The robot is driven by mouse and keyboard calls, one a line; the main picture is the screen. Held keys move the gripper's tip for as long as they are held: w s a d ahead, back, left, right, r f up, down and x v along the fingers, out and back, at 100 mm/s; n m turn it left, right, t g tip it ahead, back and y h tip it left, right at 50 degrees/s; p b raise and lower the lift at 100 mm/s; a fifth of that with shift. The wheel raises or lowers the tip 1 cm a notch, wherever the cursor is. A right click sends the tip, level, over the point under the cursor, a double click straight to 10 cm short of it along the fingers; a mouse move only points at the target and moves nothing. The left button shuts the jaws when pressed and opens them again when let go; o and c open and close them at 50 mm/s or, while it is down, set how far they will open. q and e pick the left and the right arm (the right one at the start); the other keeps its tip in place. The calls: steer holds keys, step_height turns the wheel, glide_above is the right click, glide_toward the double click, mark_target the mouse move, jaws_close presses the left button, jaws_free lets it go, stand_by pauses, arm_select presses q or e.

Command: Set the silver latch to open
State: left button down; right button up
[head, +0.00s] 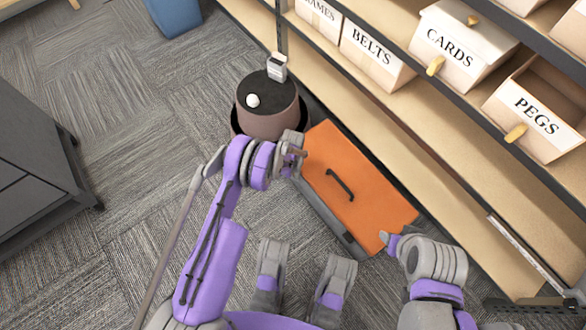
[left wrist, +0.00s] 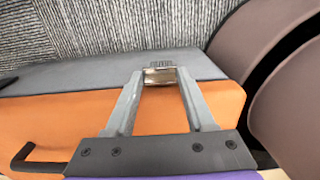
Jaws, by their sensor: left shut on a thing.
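An orange lid (head: 355,180) with a black handle (head: 340,184) covers a grey case (left wrist: 75,72) on the carpet. The silver latch (left wrist: 159,76) is on the grey side of the case, just beyond the lid's edge in the left wrist view. My left gripper (head: 299,158) is at the case's upper left corner; in the left wrist view its fingertips (left wrist: 160,72) close on the latch from both sides. The latch is hidden in the head view. My right gripper (head: 386,238) is beside the lid's lower right corner; its jaw gap is not clear.
A round brown bin (head: 268,105) with a dark top stands close behind the case. Wooden shelves with labelled bins, such as the pegs bin (head: 538,112), run along the right. A dark cabinet (head: 35,150) stands at left; carpet between is clear.

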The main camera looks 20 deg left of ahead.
arm_select(q)
steer(key=shift+s+a, duration=0.1)
steer(key=s+a+f+t+h, duration=0.1)
steer(key=s+a+f+t, duration=0.1)
steer(key=s+a+f, duration=0.2)
steer(key=shift+s+a+f+h, duration=0.4)
steer(key=shift+s+f, duration=0.15)
steer(key=shift+s, duration=0.55)
arm_select(e)
steer(key=shift+s+a, duration=0.75)
steer(key=shift+s, duration=0.2)
arm_select(q)
steer(key=shift+c, duration=1.2)
jaws_free()
